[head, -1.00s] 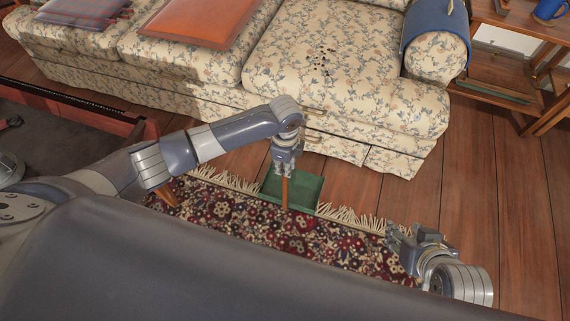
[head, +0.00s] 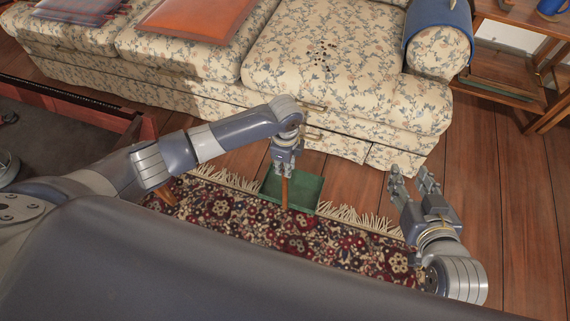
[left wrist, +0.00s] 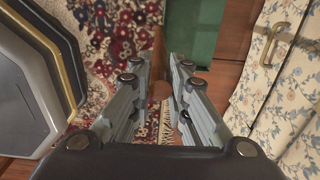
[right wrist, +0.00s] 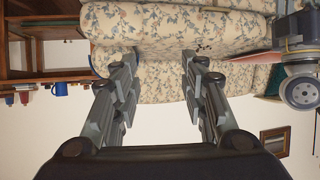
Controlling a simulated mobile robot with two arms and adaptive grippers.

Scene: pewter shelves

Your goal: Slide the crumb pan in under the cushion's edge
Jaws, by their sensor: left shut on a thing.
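The green crumb pan (head: 307,190) lies low by the rug's fringed edge, in front of the sofa. Its wooden handle (head: 284,192) points toward me. My left gripper (head: 285,172) is shut on the handle, which shows between the fingers in the left wrist view (left wrist: 158,88). Part of the pan is hidden by the gripper. The floral seat cushion (head: 380,85) carries a scatter of dark crumbs (head: 322,58). Its front edge is above and beyond the pan, apart from it. My right gripper (head: 411,180) is open and empty, right of the pan, its fingers toward the sofa.
A patterned rug (head: 230,215) lies below the pan. Bare floorboards (head: 490,200) are free at the right. A blue cloth (head: 436,22) drapes over the sofa arm, with a wooden shelf (head: 505,75) beside it. An orange cushion (head: 198,18) lies on the sofa's middle seat.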

